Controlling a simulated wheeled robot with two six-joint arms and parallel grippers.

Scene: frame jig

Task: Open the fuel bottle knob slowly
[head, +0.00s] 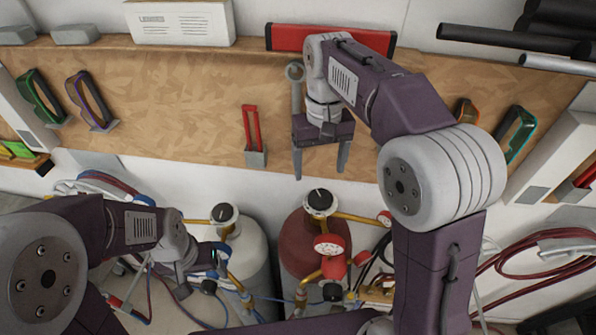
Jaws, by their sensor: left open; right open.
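A dark red bottle (299,245) stands below the wall board, right of a white bottle (252,255). I take the red one to be the fuel bottle. A round knob with a black face (320,200) tops it, with brass fittings and red gauges (329,245) beside it. A similar knob (224,213) tops the white bottle. My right gripper (321,174) is open and empty, fingers pointing down just above the red bottle's knob in the picture. My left gripper (196,272) is open beside the white bottle's blue gauge; its fingers are small and partly hard to make out.
Goggles (93,101), a red-handled tool (252,130) and a wrench (296,85) hang on the wooden board (180,90). Red hoses (545,255) coil at the right. Hoses and cables crowd the floor around the bottles.

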